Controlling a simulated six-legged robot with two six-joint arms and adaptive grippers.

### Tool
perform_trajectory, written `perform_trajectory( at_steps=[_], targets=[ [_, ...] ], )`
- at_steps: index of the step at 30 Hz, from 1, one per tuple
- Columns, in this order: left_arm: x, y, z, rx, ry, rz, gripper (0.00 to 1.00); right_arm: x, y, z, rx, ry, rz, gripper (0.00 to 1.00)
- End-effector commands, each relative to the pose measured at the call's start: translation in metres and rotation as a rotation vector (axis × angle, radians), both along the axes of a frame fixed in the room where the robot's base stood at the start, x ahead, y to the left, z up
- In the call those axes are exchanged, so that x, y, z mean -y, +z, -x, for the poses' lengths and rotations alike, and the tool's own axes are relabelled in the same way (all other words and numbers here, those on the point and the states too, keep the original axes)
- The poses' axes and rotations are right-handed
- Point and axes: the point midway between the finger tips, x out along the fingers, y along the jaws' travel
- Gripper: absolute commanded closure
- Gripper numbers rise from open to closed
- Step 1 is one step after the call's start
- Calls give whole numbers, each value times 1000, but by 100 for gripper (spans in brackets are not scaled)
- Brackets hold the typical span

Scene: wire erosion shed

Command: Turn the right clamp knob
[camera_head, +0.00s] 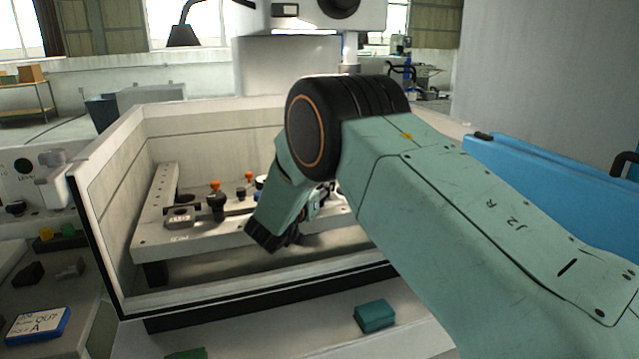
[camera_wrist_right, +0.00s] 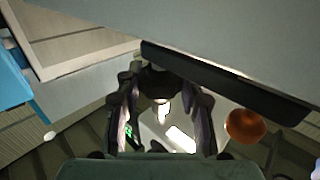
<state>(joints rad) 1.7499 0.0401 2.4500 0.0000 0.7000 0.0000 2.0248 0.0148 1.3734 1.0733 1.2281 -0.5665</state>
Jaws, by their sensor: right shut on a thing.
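The right clamp knob (camera_wrist_right: 158,82) shows in the right wrist view as a dark, rounded thing between my fingertips. In the head view my forearm and wrist hide it. My right gripper (camera_wrist_right: 162,94) is shut on it, with one finger on each side. In the head view that gripper is mostly hidden behind my own wrist, over the right part of the work plate (camera_head: 205,236). Another black clamp knob (camera_head: 216,203) stands uncovered on the left side of the plate. My left gripper is not in view.
Small orange knobs (camera_head: 249,176) stand on the plate; an orange round knob (camera_wrist_right: 245,125) is close beside my right fingers in the wrist view. The tank's walls (camera_head: 105,215) surround the plate. A teal block (camera_head: 375,316) lies on the front ledge.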

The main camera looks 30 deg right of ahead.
Motion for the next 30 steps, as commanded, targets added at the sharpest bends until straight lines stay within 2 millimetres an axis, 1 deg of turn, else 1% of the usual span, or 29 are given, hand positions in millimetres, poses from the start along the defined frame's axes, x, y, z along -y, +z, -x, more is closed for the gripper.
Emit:
perform_trajectory(
  at_steps=[1,13,14,15,22,30],
  targets=[
    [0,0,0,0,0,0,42,0,-4,1,-8,-5,-3,94],
    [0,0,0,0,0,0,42,0,-3,1,-7,-11,-3,94],
    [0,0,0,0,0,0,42,0,-3,1,-7,-11,-3,62],
    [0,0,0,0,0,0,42,0,-3,1,-6,-11,-3,58],
    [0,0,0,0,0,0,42,1,-1,1,-2,-11,-2,39],
    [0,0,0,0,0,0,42,1,0,0,-1,-10,-1,38]
  ],
)
